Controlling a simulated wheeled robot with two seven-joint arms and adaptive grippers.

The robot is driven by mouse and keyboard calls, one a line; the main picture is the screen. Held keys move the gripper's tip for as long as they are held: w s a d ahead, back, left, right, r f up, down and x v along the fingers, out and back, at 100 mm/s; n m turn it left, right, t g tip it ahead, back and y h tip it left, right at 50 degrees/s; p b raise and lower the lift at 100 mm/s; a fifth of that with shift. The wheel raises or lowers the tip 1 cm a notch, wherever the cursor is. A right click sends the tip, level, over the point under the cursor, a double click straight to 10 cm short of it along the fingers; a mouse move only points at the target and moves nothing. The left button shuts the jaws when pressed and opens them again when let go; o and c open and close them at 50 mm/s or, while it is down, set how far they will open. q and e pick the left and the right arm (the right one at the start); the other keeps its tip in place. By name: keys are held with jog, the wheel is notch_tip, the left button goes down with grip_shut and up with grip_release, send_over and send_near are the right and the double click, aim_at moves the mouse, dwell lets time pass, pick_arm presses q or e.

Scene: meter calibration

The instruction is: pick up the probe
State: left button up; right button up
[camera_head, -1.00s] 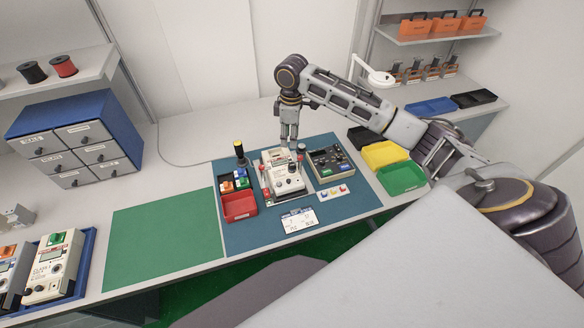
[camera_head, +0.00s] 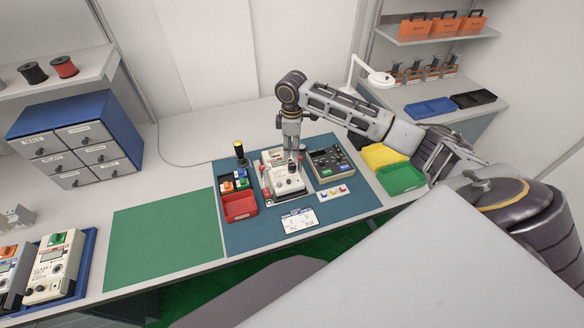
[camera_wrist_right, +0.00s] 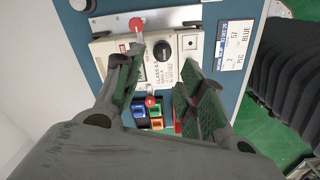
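The cream meter (camera_head: 288,184) sits on the blue mat, with red-topped probes at its sides. One red probe top (camera_head: 263,168) is at its left; in the wrist view, red tops show at the upper edge (camera_wrist_right: 136,24) and lower edge (camera_wrist_right: 150,101) of the meter (camera_wrist_right: 188,72). My right gripper (camera_head: 293,157) hangs fingers-down over the far right part of the meter and partly hides it. In the wrist view the fingers (camera_wrist_right: 167,88) are apart, with nothing held between them. Whether they touch a probe cannot be told. My left gripper is not in view.
A red bin (camera_head: 240,207) and a small coloured-block tray stand left of the meter. A dark device (camera_head: 331,164) is close on its right. The green mat (camera_head: 165,236) is clear.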

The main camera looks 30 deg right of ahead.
aim_at(292, 165)
jog(key=shift+f, duration=2.15)
jog(key=shift+f, duration=0.1)
jog(key=shift+s+a+f+p, duration=0.1)
jog(key=shift+f+p, duration=0.25)
jog(key=shift+f, duration=0.9)
jog(key=shift+s+f+p, duration=0.1)
jog(key=shift+f+p, duration=0.25)
jog(key=shift+f, duration=0.9)
jog(key=shift+c, duration=0.3)
jog(key=c, duration=0.7)
